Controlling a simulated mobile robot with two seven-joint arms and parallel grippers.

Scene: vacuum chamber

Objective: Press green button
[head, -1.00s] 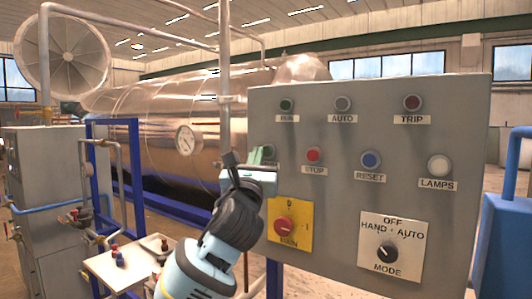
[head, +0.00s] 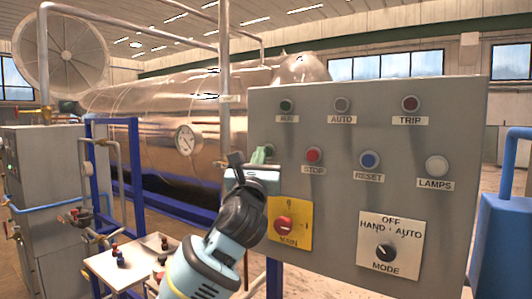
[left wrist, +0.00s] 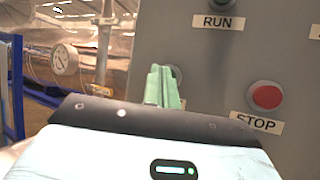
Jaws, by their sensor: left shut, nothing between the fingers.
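The grey control panel (head: 330,220) faces me. My left gripper (head: 262,154) is shut and empty, with its pale green fingers at the panel's left edge, left of the red STOP button (head: 313,155). In the left wrist view the closed fingers (left wrist: 161,84) stand in front of a round button (left wrist: 177,73) left of STOP. Only part of that button's rim shows; its colour and most of its label are hidden. I cannot tell whether the fingertips touch it. A dark green RUN lamp (head: 286,105) is above. My right gripper is not in view.
A red MAIN switch (head: 284,223) on a yellow plate and a black MODE knob (head: 386,252) are lower on the panel. A blue RESET button (head: 369,160) is right of STOP. A blue frame (head: 103,165) and steel tank (head: 150,125) stand behind, left.

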